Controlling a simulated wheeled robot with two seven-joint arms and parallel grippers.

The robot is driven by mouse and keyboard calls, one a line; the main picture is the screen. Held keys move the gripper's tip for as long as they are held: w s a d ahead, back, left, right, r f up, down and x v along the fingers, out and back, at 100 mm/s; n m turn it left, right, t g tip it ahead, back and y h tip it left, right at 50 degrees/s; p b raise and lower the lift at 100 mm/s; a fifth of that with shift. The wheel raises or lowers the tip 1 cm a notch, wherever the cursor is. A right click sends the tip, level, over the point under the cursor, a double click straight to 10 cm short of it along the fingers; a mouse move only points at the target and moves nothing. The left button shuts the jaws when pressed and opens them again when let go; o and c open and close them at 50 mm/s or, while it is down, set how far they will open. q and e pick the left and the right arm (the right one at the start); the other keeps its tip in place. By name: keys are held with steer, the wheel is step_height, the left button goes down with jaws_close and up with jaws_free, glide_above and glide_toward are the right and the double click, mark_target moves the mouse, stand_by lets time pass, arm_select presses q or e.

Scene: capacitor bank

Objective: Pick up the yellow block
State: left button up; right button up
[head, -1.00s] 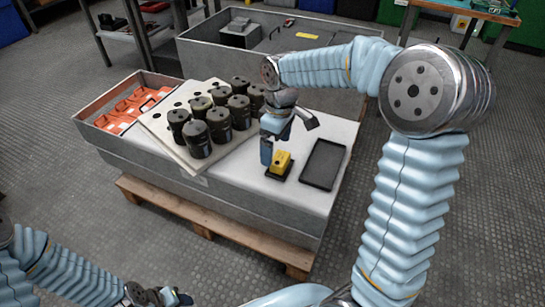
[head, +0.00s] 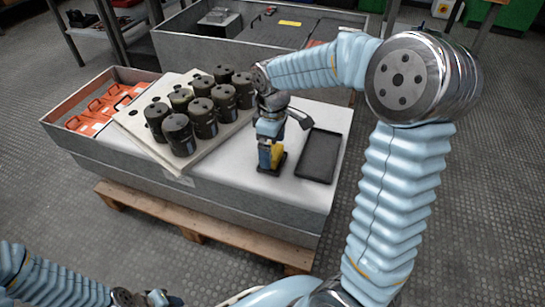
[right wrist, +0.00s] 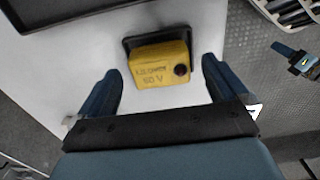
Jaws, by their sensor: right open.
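The yellow block (right wrist: 160,62) sits on a small black base on the white bench top. In the right wrist view it shows dark printed letters and a dark round spot, and it lies ahead of and between the fingertips. In the head view the yellow block (head: 277,154) is partly hidden by my right gripper (head: 270,160), which points down over it. My right gripper (right wrist: 163,85) is open with a blue finger to each side; contact with the block does not show. My left gripper (head: 148,299) is at the bottom edge of the head view, too small to tell its state.
A black tray (head: 319,155) lies just right of the block. A tilted board (head: 143,131) with several dark cylinders stands to the left. Orange parts (head: 98,110) lie in a bin at the far left. A grey crate (head: 180,50) stands behind.

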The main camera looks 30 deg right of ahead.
step_height(320, 180, down, 2)
steer(key=shift+f, duration=0.2)
steer(key=shift+c, duration=0.2)
steer(key=c, duration=1.1)
step_height(320, 180, up, 4)
steer(key=shift+f+p, duration=0.25)
steer(key=shift+p, duration=0.2)
steer(key=a+r+p, duration=0.1)
steer(key=a+r, duration=0.3)
steer(key=a, duration=0.3)
steer(key=s+a+r+p, duration=0.1)
steer(key=a+r, duration=0.4)
steer(key=a, duration=0.2)
steer(key=shift+s+r, duration=0.15)
steer(key=shift+r, duration=0.15)
